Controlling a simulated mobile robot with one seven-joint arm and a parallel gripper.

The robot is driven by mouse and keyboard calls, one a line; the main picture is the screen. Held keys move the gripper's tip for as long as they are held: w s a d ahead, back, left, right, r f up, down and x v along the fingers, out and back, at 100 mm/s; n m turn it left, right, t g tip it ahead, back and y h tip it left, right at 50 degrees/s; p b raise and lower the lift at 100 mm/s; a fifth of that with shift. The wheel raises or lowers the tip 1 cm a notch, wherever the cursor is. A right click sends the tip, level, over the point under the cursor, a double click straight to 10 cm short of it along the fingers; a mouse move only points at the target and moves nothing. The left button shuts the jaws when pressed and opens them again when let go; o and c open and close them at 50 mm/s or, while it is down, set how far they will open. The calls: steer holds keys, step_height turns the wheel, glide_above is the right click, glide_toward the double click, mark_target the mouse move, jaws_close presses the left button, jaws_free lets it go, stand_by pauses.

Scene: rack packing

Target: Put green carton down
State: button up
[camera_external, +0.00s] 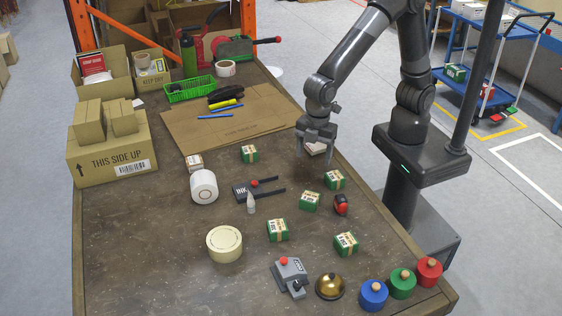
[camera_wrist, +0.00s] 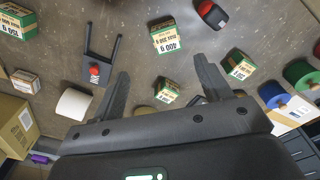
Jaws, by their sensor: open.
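My gripper (camera_external: 316,138) is open above the right side of the table, fingers pointing down. In the wrist view (camera_wrist: 162,75) its two fingers are spread with nothing held between them. Several green cartons with cream labels stand apart on the table: one at the back (camera_external: 249,154), one on the right (camera_external: 335,180), one in the middle (camera_external: 309,201), and two nearer the front (camera_external: 277,230) (camera_external: 345,244). In the wrist view, one carton (camera_wrist: 165,38) lies beyond the fingertips and a smaller-looking one (camera_wrist: 167,91) shows between the fingers.
A small pale box (camera_external: 316,149) is partly hidden by my gripper. A red-and-black device (camera_external: 341,204), white roll (camera_external: 204,187), tape roll (camera_external: 224,243), brass bell (camera_external: 330,286) and knobbed coloured cylinders (camera_external: 373,294) stand around. Cardboard (camera_external: 225,122) lies flat behind.

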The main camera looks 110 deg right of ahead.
steer(key=s+d+r+m+t, duration=0.2)
steer(key=s+d+r+m, duration=0.2)
steer(key=s+d+r, duration=0.65)
steer(key=s+d+r+m+t, duration=0.1)
steer(key=s+d+r+m, duration=0.1)
steer(key=s, duration=0.5)
steer(key=s+d+r+m+t, duration=0.2)
steer(key=s, duration=0.5)
steer(key=shift+d, duration=0.25)
steer(key=shift+o, duration=0.4)
